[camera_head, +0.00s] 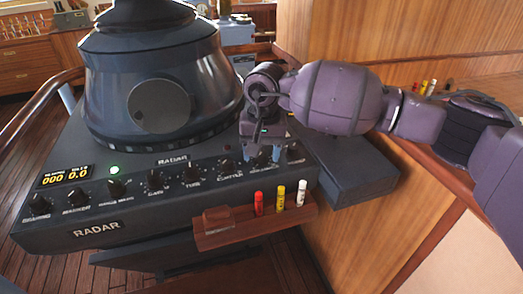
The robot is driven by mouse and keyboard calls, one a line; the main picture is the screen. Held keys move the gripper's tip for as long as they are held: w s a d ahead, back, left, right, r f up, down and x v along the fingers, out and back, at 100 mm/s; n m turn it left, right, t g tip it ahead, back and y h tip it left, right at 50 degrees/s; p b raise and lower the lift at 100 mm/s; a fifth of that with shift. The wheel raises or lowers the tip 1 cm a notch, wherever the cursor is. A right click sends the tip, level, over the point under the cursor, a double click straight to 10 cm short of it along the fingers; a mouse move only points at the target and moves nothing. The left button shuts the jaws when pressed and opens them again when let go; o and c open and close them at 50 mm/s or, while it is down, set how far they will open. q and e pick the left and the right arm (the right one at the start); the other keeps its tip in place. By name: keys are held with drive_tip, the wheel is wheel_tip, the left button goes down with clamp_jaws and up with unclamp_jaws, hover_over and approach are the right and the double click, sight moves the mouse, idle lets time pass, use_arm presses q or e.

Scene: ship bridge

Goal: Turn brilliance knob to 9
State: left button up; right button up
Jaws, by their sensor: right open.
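The radar console (100,205) has a row of black knobs on its sloped front panel, with labels under them. My right gripper (263,154) is open over the right end of this row, its bluish fingertips pointing down at the panel. The label under the fingers is too small to read surely, and the knob there is mostly hidden by the gripper, so I cannot tell its setting or whether the fingers touch it. The clutter knob (227,164) is just left of the gripper, and another knob (292,146) is just right of it. My left gripper is not in view.
A wooden holder (240,233) with red (259,203), yellow (280,198) and white (301,194) markers juts from the front below my gripper. The large radar hood (160,75) rises behind the knobs. A wood-panelled cabinet (370,225) stands at the right.

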drive_tip(key=c, duration=0.9)
drive_tip(key=shift+m, duration=0.3)
